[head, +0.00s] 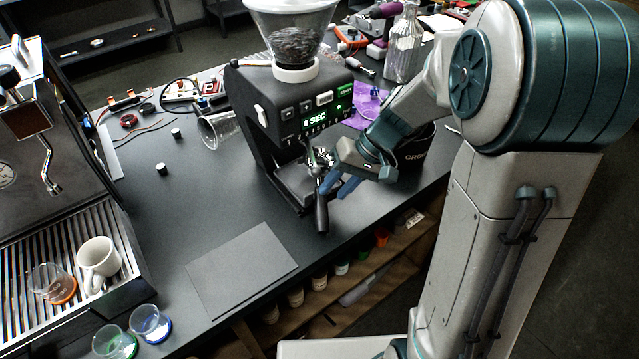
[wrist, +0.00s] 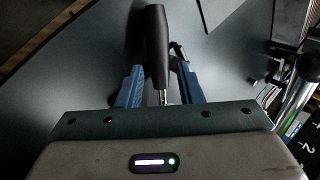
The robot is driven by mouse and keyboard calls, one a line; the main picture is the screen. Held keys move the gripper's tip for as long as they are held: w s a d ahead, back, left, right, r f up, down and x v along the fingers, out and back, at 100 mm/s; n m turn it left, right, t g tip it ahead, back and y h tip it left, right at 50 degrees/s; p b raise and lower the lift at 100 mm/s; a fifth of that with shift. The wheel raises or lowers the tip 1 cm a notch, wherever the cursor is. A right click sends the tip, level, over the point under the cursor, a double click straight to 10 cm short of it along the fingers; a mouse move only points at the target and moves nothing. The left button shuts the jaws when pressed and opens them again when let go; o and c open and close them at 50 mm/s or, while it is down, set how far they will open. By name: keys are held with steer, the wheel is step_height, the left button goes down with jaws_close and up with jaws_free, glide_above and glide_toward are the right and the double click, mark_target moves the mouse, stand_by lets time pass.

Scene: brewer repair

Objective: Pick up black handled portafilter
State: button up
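The black handled portafilter (head: 321,212) is at the front of the grinder, its handle pointing toward the near edge of the counter. Its head end is partly hidden under the grinder's spout. My gripper (head: 339,187) is at the right of the handle in the head view, its two blue fingers apart. In the wrist view the black handle (wrist: 156,45) lies across the space between the fingers of my gripper (wrist: 159,78). A gap shows on the right side of the handle; on the left the finger is close, and I cannot tell if it touches.
The grinder (head: 290,115) stands just behind the handle. A dark canister (head: 415,150) is close to my wrist on the right. A dark flat mat (head: 240,268) lies at the front left. The espresso machine (head: 60,190) holds a white cup (head: 97,262) on its grate.

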mark_target(324, 201)
steer(key=p+x, duration=0.1)
steer(key=x, duration=0.4)
steer(key=shift+f, duration=0.15)
jaws_close()
steer(key=shift+w, duration=0.1)
